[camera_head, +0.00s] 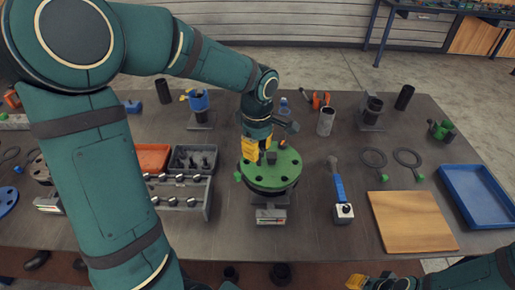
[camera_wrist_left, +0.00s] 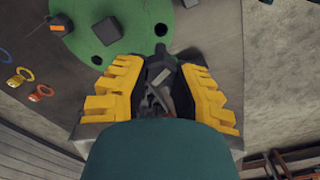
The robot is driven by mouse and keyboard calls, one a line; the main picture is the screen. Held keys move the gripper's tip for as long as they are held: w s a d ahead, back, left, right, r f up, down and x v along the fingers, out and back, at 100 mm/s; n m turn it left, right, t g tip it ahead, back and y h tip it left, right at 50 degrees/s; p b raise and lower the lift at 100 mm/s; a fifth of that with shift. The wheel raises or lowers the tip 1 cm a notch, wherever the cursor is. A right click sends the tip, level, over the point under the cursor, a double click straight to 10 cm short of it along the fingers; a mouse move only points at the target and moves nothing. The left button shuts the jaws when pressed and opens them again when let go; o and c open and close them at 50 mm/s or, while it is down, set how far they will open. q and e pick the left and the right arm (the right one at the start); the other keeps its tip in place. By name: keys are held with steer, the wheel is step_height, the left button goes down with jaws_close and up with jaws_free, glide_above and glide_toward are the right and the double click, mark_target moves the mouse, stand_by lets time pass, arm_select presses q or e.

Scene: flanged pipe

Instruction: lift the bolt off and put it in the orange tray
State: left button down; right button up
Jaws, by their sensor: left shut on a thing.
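The green round flange (camera_head: 285,172) sits on a dark stand in the middle of the table, with dark holes in its face; it also shows in the left wrist view (camera_wrist_left: 100,35). My left gripper (camera_head: 262,152) points down at the flange's far left part. Its yellow fingers (camera_wrist_left: 158,88) are shut on the dark grey bolt (camera_wrist_left: 158,70) in the left wrist view. I cannot tell whether the bolt still touches the flange. The orange tray (camera_head: 152,157) lies left of the flange. My right gripper (camera_head: 368,283) is at the bottom edge, partly cut off, its jaws unclear.
A grey bin (camera_head: 194,158) and a rack of several bolts (camera_head: 180,193) stand beside the orange tray. A blue-handled tool (camera_head: 340,190), a wooden board (camera_head: 412,222) and a blue tray (camera_head: 478,195) lie to the right. Cylinders stand along the back. The front middle is mostly clear.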

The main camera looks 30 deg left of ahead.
arm_select(q)
steer(key=shift+r+p, duration=1.55)
steer(key=shift+r, duration=0.9)
steer(key=shift+w+a, duration=0.1)
